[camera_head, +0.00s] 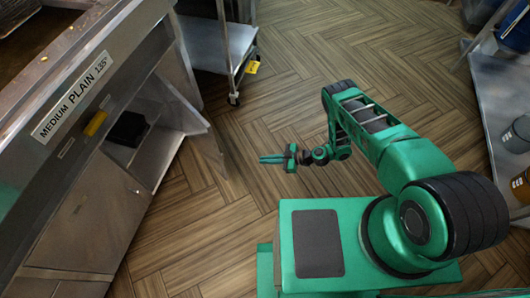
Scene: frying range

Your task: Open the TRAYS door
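No door with a readable TRAYS label shows in this view. On the left, a steel counter unit has closed-looking lower panels (88,215), one with a small round fitting near its upper right. Which of these is the TRAYS door, I cannot tell. To their right is an open compartment (118,155) with a dark box inside. My gripper (264,159) is out over the floor, pointing left toward the unit and well apart from it. It holds nothing that I can see. Its fingers are small and seen nearly edge on, so their gap is unclear.
A label (72,97) on the counter front reads MEDIUM PLAIN 135°, with a yellow piece (96,123) below it. A wheeled steel cart (233,45) stands at the top. A metal shelf (480,80) with buckets is at right. The wooden floor (225,225) between is clear.

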